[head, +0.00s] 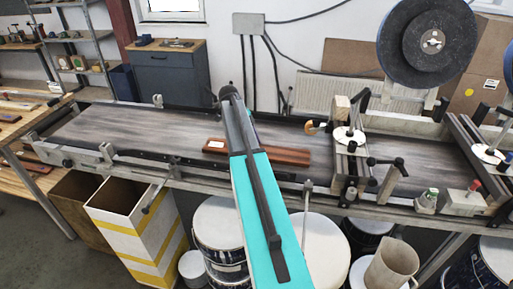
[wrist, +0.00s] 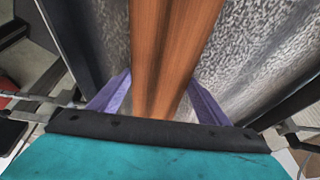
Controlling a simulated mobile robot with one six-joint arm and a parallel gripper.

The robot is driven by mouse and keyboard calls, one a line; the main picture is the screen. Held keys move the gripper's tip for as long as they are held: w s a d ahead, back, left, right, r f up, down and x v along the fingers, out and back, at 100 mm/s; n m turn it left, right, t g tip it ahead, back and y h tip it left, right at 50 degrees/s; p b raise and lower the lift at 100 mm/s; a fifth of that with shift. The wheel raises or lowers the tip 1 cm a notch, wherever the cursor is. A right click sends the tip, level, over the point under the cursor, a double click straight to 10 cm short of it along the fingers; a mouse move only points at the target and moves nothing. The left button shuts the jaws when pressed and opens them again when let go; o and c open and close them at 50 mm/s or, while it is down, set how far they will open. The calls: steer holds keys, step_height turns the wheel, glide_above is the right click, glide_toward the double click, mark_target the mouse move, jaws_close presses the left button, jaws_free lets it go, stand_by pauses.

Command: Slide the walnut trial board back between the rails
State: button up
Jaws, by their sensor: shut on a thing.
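The walnut trial board (head: 288,156), reddish brown with a pale label at its left end, lies lengthwise on the grey conveyor belt (head: 130,132). My arm crosses over its middle and hides part of it and my gripper in the head view. In the wrist view, the board (wrist: 172,50) runs straight away between the two purple fingers of my gripper (wrist: 158,92), which is shut on its sides. The dark front rail (head: 180,161) runs along the belt's near edge. Dark rails also show at the left (wrist: 75,40) and right (wrist: 297,103) in the wrist view.
A clamp station with a white disc (head: 348,136) spans the belt to the right of the board. A big black wheel (head: 428,40) stands behind it. The belt left of the board is clear. A yellow-striped box (head: 135,222) and paint drums (head: 219,240) stand in front, below.

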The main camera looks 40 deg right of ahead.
steer(key=shift+w+a, duration=0.55)
steer(key=shift+w, duration=0.2)
steer(key=shift+w+a, duration=0.55)
steer(key=shift+w, duration=0.2)
steer(key=o, duration=1.3)
steer(key=shift+c, duration=0.2)
steer(key=b+v, duration=0.3)
steer(key=v, duration=1.1)
steer(key=shift+b, duration=0.4)
steer(key=shift+s+d, duration=0.1)
